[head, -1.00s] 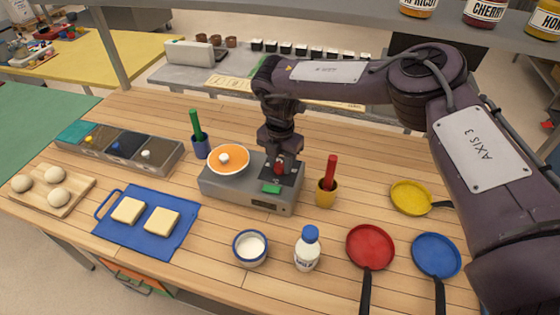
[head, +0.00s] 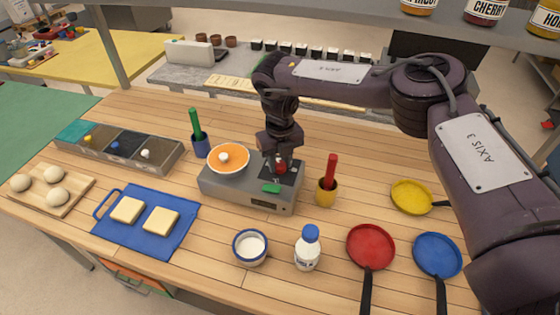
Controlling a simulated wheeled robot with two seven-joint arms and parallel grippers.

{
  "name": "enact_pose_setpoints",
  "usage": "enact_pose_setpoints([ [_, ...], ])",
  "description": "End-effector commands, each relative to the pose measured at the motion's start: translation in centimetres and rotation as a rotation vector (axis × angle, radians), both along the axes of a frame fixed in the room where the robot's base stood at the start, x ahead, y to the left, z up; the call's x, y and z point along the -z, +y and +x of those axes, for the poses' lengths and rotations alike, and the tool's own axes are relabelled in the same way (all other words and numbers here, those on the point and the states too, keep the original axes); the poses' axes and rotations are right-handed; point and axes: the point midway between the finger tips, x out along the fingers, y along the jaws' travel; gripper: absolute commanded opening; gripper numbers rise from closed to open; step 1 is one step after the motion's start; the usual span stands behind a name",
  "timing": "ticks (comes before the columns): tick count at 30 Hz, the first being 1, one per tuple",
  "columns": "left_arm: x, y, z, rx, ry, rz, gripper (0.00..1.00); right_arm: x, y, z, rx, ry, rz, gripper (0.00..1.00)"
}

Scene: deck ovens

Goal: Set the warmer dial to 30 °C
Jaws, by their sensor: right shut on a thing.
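The warmer (head: 222,190) is a grey box near the middle of the wooden table. An orange-topped bowl with a pale knob sits on its left part (head: 228,158). A red dial (head: 281,168) stands on the dark panel at its right, with a green button (head: 271,188) in front of it. The small display (head: 260,203) on the front is too small to read. My right gripper (head: 281,163) points down from above and is shut on the red dial, which it partly hides. My left gripper is out of view.
In front are a white bowl (head: 250,248), a milk bottle (head: 307,250) and a blue board (head: 118,233). Pans (head: 370,244) lie to the right.

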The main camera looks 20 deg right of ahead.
Motion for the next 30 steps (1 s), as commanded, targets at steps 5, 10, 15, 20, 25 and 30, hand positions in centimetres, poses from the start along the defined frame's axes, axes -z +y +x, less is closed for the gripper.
enact_pose_setpoints([
  [5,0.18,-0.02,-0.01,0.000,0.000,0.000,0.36,0.02,-0.01,0.02,-0.156,0.000,0.000,0.09],
  [10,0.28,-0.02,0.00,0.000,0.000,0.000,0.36,0.01,-0.02,0.02,-0.287,0.000,0.000,0.09],
  [15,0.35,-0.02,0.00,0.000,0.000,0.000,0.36,0.00,-0.02,0.02,-0.386,-0.001,0.000,0.09],
  [20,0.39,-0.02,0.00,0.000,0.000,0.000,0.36,-0.01,-0.02,0.02,-0.447,-0.001,0.000,0.09],
  [25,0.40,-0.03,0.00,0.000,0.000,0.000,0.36,-0.02,-0.01,0.03,-0.480,-0.001,0.000,0.09],
  [30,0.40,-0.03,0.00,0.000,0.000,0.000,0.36,-0.03,-0.01,0.03,-0.491,-0.001,0.000,0.09],
])
